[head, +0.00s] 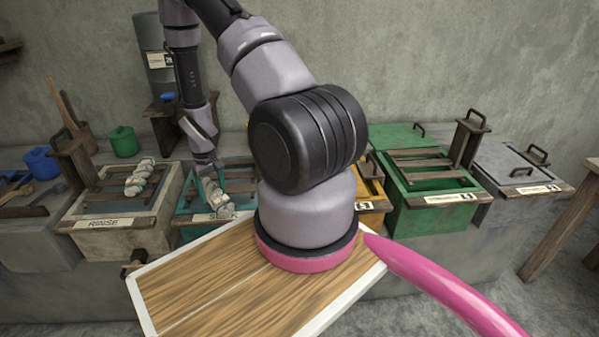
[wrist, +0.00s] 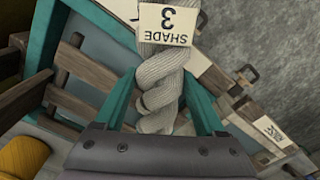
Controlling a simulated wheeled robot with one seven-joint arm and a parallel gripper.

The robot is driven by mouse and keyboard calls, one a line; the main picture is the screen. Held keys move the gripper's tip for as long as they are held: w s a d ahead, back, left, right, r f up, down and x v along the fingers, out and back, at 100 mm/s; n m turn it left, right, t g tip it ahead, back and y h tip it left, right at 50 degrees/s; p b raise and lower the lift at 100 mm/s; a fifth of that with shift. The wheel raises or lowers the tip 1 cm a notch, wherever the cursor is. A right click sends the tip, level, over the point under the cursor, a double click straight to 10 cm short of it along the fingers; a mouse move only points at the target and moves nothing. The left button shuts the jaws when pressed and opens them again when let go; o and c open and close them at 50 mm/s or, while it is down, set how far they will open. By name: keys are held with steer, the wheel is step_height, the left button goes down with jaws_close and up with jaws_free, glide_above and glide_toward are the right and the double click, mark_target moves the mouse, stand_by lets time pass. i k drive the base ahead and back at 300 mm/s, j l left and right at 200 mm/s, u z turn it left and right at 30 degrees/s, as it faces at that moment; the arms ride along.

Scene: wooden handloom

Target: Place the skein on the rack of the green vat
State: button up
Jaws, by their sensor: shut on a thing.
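My gripper (head: 208,174) is shut on a pale grey twisted skein (head: 216,194). In the head view it is over the front left part of the teal vat. The wrist view shows the skein (wrist: 160,82) between the two fingers, with a tag (wrist: 165,25) reading "SHADE 3". The green vat (head: 432,218) stands well to the right of my gripper, with a wooden slatted rack (head: 425,176) across its top. I see no skein on that rack.
A rinse vat (head: 115,240) with another skein (head: 140,178) on its rack is at left. The teal vat (head: 190,232) is below my gripper. A yellow vat (head: 372,190), partly hidden by my arm, is left of the green one. A grey lidded vat (head: 510,172) is at right.

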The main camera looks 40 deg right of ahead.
mark_target(411, 163)
steer(key=k+l, duration=0.45)
steer(key=l, duration=0.15)
steer(key=k+l, duration=0.45)
steer(key=l, duration=0.15)
steer(key=k+l, duration=0.15)
steer(key=l, duration=0.25)
steer(key=k+l, duration=0.15)
steer(key=l, duration=0.25)
steer(key=k+l, duration=0.15)
steer(key=l, duration=0.25)
steer(key=i+l, duration=0.1)
steer(key=l, duration=0.2)
steer(key=i+l, duration=0.1)
steer(key=l, duration=0.2)
steer(key=i+l, duration=0.1)
steer(key=l, duration=0.2)
